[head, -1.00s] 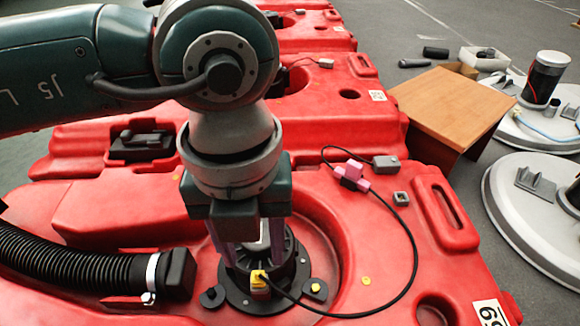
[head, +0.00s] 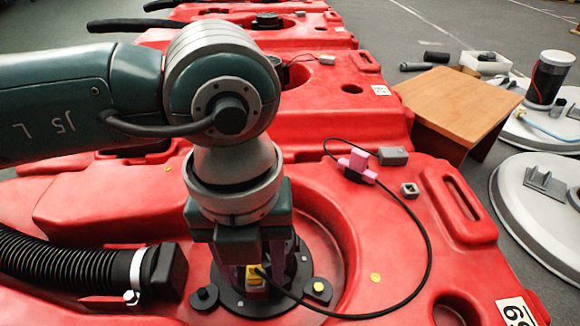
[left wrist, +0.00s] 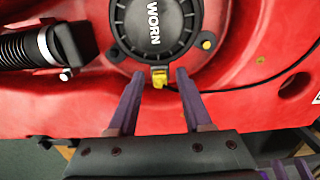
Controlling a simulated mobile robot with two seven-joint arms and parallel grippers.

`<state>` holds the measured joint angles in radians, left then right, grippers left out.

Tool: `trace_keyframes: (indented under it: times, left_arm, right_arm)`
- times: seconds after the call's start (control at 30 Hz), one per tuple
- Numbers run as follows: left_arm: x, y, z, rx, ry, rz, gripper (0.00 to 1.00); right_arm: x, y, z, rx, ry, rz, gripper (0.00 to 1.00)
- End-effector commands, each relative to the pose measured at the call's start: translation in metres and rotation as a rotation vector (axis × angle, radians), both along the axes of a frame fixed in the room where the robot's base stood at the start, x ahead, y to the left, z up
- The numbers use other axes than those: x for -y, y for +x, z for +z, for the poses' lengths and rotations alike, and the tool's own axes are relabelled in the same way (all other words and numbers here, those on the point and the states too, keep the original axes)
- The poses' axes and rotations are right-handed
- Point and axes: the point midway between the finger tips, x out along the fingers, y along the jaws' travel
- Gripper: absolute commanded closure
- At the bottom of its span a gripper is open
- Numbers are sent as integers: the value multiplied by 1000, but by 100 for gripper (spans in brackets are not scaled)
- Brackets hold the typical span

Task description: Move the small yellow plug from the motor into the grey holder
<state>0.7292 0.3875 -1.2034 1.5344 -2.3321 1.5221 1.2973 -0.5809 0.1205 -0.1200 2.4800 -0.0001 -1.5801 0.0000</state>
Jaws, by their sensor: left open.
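The small yellow plug (head: 254,275) sits at the near edge of the round black motor (head: 225,297), with a black cable leaving it. It also shows in the left wrist view (left wrist: 159,77), below the motor's cap marked WORN. My left gripper (head: 252,262) points down over the motor. In the left wrist view my left gripper (left wrist: 160,73) is open, with its purple fingers apart on either side of the plug. The grey holder (head: 410,189), a small block with a square hole, is on the red tank to the right. Purple parts at the wrist view's lower right look like my right gripper (left wrist: 287,170), cut off.
A black ribbed hose (head: 65,262) with a white clamp lies left of the motor. A pink connector (head: 357,163) and a grey box (head: 392,156) are near the holder. The black cable loops across the right side of the tank. A wooden table (head: 455,105) stands beyond.

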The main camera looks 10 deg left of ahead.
Motion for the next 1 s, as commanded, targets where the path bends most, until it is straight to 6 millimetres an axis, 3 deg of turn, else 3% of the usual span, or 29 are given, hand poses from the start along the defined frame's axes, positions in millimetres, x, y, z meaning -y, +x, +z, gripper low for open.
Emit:
trace_keyframes:
  times: [1.0]
  left_arm:
    - [0, 0, 0, 0, 0, 0, 50]
  right_arm:
    - [0, 0, 7, 1, 0, -1, 50]
